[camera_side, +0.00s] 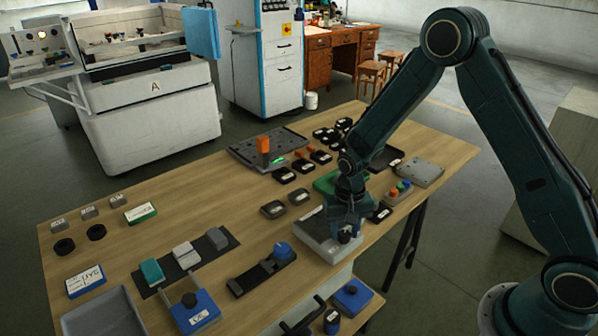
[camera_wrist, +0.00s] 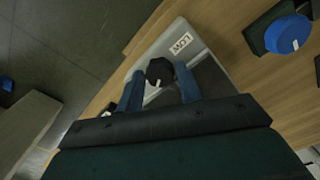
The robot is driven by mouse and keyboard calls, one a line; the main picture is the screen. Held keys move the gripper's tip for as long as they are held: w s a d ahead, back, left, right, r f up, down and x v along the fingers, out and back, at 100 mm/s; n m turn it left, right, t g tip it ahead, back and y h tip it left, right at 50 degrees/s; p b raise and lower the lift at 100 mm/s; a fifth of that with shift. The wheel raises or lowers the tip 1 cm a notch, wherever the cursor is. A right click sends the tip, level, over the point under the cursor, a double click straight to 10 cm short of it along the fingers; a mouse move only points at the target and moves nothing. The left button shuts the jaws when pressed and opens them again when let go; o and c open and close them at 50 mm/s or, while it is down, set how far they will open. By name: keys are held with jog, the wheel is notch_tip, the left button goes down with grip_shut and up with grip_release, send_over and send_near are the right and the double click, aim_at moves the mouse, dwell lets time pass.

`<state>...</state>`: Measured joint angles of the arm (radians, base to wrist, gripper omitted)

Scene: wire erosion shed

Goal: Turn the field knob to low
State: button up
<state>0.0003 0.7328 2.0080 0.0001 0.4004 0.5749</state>
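The field knob (camera_wrist: 160,71) is a black round knob with a white pointer mark, on a grey unit (camera_side: 318,236) at the table's front edge. A white label reading LOW (camera_wrist: 181,43) lies beside the knob, to its upper right in the wrist view. The pointer mark shows on the knob's lower side there, away from the label. My gripper (camera_wrist: 160,76) has a blue finger on each side of the knob, with no clear gap showing. In the side view my gripper (camera_side: 346,229) is down at the unit's right end and mostly hides the knob.
A blue knob (camera_side: 283,251) on a black base stands left of the unit; it also shows in the wrist view (camera_wrist: 287,34). Black labelled blocks (camera_side: 273,209) lie behind. A green part (camera_side: 327,183) and a grey box with coloured buttons (camera_side: 399,190) are close by.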

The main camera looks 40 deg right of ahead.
jog(key=c, duration=0.5)
jog(key=shift+n, duration=0.4)
jog(key=n, duration=0.6)
jog(key=shift+n, duration=0.4)
jog(key=n, duration=0.3)
jog(key=shift+n, duration=2.2)
